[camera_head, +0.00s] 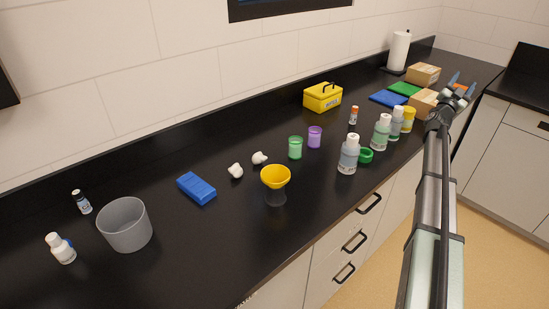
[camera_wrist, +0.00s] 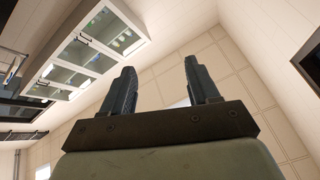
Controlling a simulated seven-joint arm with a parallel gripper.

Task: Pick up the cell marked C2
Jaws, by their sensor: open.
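No marking C2 can be read in either view, so I cannot tell which thing is the cell. A small white vial with an orange cap (camera_head: 353,115) stands upright in front of the yellow toolbox. In the wrist view my gripper (camera_wrist: 160,66) is open and empty, facing wall and ceiling. A small orange thing behind the gripper is partly hidden.
The black counter holds a grey bin (camera_head: 126,226), blue block (camera_head: 196,188), yellow funnel cup (camera_head: 275,178), green cup (camera_head: 295,148), purple cup (camera_head: 315,137), yellow toolbox (camera_head: 322,98), several bottles and a cardboard box (camera_head: 424,74). My arm runs along the front right edge. The left-centre front is clear.

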